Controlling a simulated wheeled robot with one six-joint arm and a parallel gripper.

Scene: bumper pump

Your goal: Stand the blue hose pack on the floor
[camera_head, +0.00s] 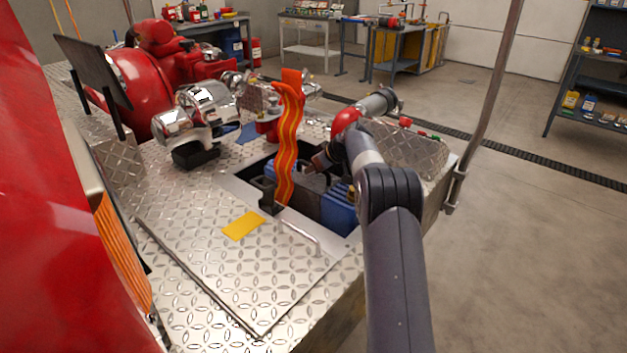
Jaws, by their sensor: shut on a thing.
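A blue pack (338,212), which looks like the blue hose pack, sits in the open compartment in the diamond-plate deck, partly below its rim. Another blue piece (284,173) shows further left, behind a dark bag-like item (309,190). My gripper (312,170) reaches down over the compartment from the right, at the top of these packs. It appears shut on the blue hose pack, but the grip itself is small and partly hidden by my arm. The grey floor (520,270) lies to the right of the vehicle.
An orange-yellow striped strap (287,135) hangs into the compartment. A grey pole (490,110) rises at the deck's right edge. The floor on the right is clear up to the shelves (592,85).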

